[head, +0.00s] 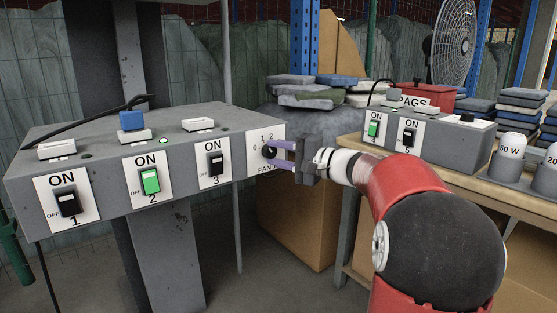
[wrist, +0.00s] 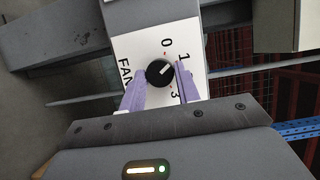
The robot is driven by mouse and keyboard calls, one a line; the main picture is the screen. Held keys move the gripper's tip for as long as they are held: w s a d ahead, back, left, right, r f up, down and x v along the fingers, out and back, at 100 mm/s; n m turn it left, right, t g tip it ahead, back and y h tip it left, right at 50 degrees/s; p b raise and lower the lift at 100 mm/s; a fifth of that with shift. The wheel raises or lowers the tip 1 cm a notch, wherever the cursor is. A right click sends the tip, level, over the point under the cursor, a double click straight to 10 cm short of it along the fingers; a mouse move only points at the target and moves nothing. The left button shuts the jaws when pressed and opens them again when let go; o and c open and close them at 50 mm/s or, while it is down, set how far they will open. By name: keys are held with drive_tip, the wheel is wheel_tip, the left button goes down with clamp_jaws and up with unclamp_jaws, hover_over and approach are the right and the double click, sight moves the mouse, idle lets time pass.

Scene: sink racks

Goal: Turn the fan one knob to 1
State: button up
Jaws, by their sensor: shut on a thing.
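The fan knob (head: 267,152) is a small black dial on a white plate at the right end of the grey switch box. In the wrist view the knob (wrist: 158,71) shows a white pointer mark directed up and right, roughly toward the printed 1; its exact alignment is hard to tell. A 0 and a 3 also show, with a red dot near the 0. My gripper (head: 276,154) reaches in from the right. In the wrist view the purple fingers of my gripper (wrist: 160,78) are closed around the knob's two sides. The 2 is hidden there.
The grey switch box (head: 108,220) carries several rocker switches left of the knob; switch 2 (head: 150,181) is green. A second grey box (head: 455,145) stands on the wooden table (head: 498,192) at right, near my arm. A cardboard box (head: 293,228) stands below the knob.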

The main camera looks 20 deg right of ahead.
drive_tip(key=shift+f+m+t+y+b, duration=0.15)
drive_tip(key=shift+m+t+y+b, duration=0.2)
drive_tip(key=shift+m, duration=0.65)
drive_tip(key=o, duration=1)
drive_tip(key=shift+s, duration=0.1)
drive_tip(key=v, duration=0.7)
drive_tip(key=shift+s+d, duration=0.25)
